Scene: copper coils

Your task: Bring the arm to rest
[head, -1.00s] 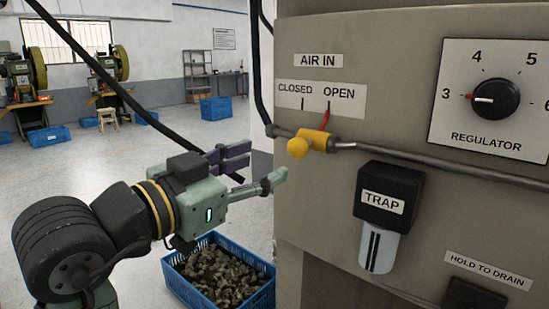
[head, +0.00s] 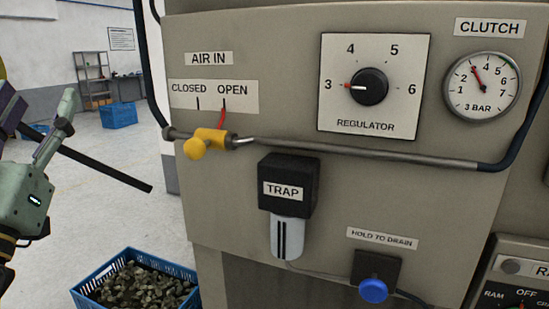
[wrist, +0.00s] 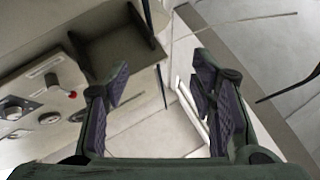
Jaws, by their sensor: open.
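My gripper (head: 40,108) is at the left edge of the head view, partly cut off by the frame. Its green-grey fingers with purple pads point upward, clear of the grey machine panel (head: 225,185) to the right. In the wrist view my gripper (wrist: 160,75) shows its two fingers spread apart with nothing between them. The rest of my arm is mostly outside the head view.
A yellow valve (head: 208,142) has its red pointer at OPEN. The regulator knob (head: 369,86), trap (head: 289,185) and blue drain button (head: 373,290) are on the panel. A blue crate (head: 88,296) of scrap stands on the floor.

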